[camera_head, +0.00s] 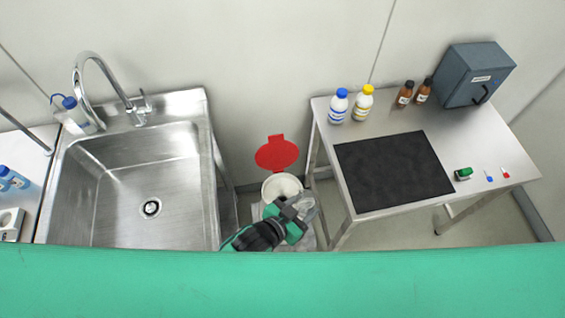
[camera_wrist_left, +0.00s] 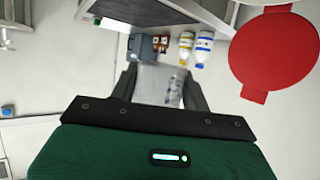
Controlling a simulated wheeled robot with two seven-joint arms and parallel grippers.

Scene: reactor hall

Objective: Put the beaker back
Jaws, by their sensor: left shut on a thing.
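My left gripper (camera_head: 297,209) is shut on the clear glass beaker (camera_head: 307,210), which is partly hidden by the fingers. The beaker is held in front of the white bin, in the gap between the sink and the steel table. In the left wrist view the beaker (camera_wrist_left: 160,86) sits between the two dark fingers (camera_wrist_left: 160,90), and the background shows through it. My right gripper is in neither view.
A white bin (camera_head: 282,187) with its red lid (camera_head: 277,154) open is beside the gripper. The steel table (camera_head: 328,135) bears a black mat (camera_head: 394,170), bottles (camera_head: 339,105) and a grey box (camera_head: 475,75) at the back. The sink (camera_head: 150,170) is empty.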

